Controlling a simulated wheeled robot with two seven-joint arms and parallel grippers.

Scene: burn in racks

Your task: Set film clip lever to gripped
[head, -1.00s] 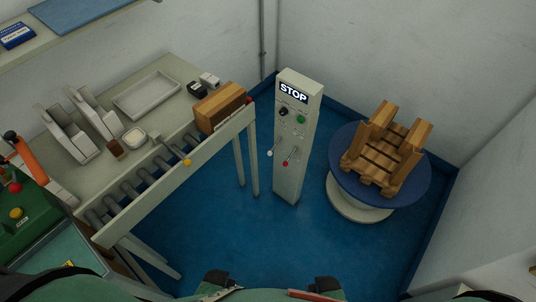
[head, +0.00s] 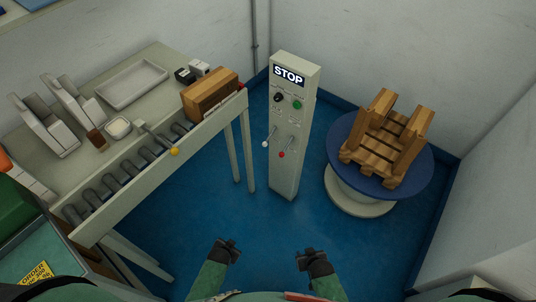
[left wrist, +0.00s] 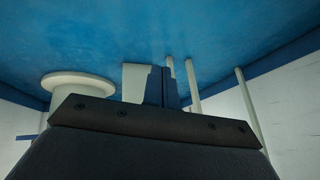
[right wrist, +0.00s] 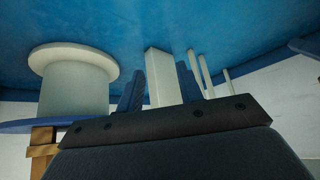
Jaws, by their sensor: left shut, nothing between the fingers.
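A pale control pillar (head: 291,165) stands upright on the floor, with a lit STOP sign at its top. Its front carries a lever with a white knob (head: 265,144) and a lever with a red knob (head: 282,155). The small labels are unreadable, so I cannot tell which is the film clip lever. My left gripper (head: 227,243) is low in front of the pillar, away from it; its fingers are together and empty in the left wrist view (left wrist: 161,86). My right gripper (head: 307,251) is to its right, also away from the pillar, with fingers apart and empty.
A roller conveyor bench (head: 150,210) stands at the left, with a yellow-knobbed lever (head: 175,151) and a brown box (head: 210,95). A blue-topped turntable (head: 418,185) with a wooden pallet-like frame (head: 390,140) stands at the right. Blue floor before the pillar is clear.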

